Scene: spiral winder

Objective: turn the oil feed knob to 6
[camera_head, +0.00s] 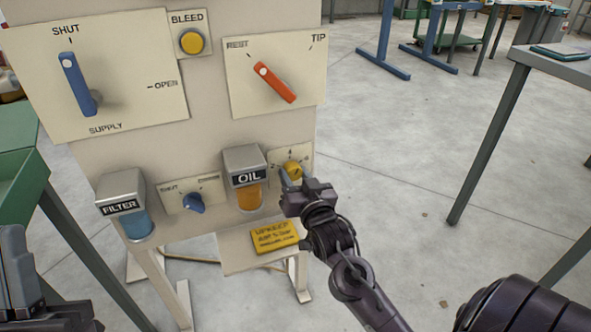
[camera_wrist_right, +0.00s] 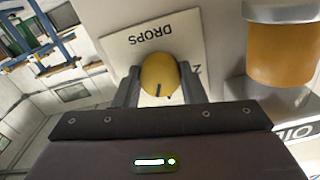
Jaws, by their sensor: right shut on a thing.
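The yellow oil feed knob (camera_head: 293,169) is on a small cream plate (camera_head: 280,158) at the lower right of the panel, beside the OIL unit (camera_head: 245,165). My right gripper (camera_head: 292,180) reaches it from the front and partly covers it and its scale. In the right wrist view the round knob (camera_wrist_right: 158,73) sits between the two fingers of the gripper (camera_wrist_right: 160,84), which is shut on it. A dark mark shows on the knob, and the plate reads DROPS upside down. The scale numbers are not clear. A grey part of my left gripper (camera_head: 17,265) shows at the lower left edge; its jaws are unclear.
The panel also carries a blue supply lever (camera_head: 77,83), a red lever (camera_head: 275,82), a yellow bleed button (camera_head: 192,41), a small blue knob (camera_head: 194,202) and a FILTER unit (camera_head: 123,190). A yellow sign (camera_head: 274,238) is below the OIL unit.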

